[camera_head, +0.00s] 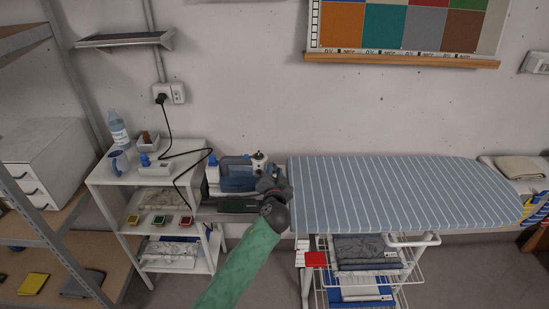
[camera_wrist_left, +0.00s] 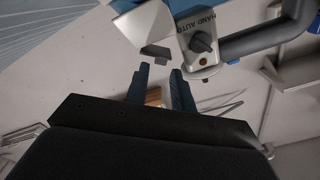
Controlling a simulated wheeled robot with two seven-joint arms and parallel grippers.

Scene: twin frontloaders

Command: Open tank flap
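My left gripper (camera_head: 268,184) is at the iron's right end. My right gripper is not in view.
The ironing board (camera_head: 400,190) extends right, its top clear. A white shelf unit (camera_head: 150,179) with a bottle (camera_head: 118,130), a mug (camera_head: 119,162) and small boxes stands left. A black cord (camera_head: 185,153) runs from the wall socket (camera_head: 170,93) towards the iron. A wire rack hangs below the board.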

